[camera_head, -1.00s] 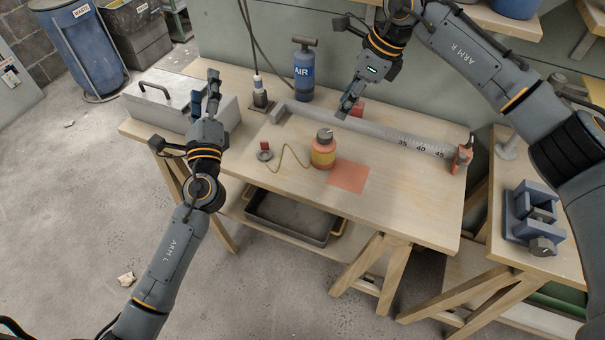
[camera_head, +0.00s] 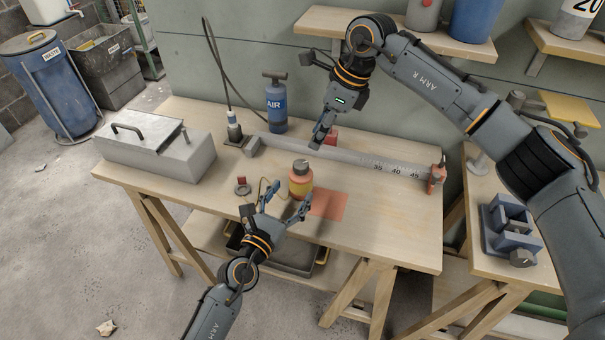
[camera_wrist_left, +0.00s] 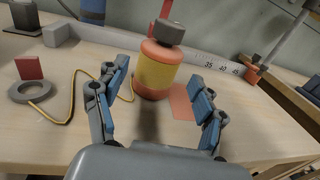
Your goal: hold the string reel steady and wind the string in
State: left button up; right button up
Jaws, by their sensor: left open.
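The string reel (camera_head: 301,181) stands upright on the workbench, an orange drum wound with yellow string under a grey top knob. It also shows in the left wrist view (camera_wrist_left: 158,70). The yellow string (camera_wrist_left: 72,98) runs left from it in a loose curve to a grey ring weight with a red tab (camera_head: 242,188). My left gripper (camera_head: 284,202) is open just in front of the reel; in the left wrist view the reel is beyond and between its fingers, apart from them. My right gripper (camera_head: 317,143) is above the bench behind the reel; its finger gap is unclear.
An orange square mat (camera_head: 328,205) lies right of the reel. A long ruled rail (camera_head: 350,160) runs along the back. A grey metal box (camera_head: 155,152) stands left, a blue air canister (camera_head: 276,105) behind. The bench's front right is clear.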

aim_at(307, 168)
pick_arm(q)
jog(key=x, duration=1)
jog(key=c, duration=1.4)
jog(key=shift+c, duration=0.3)
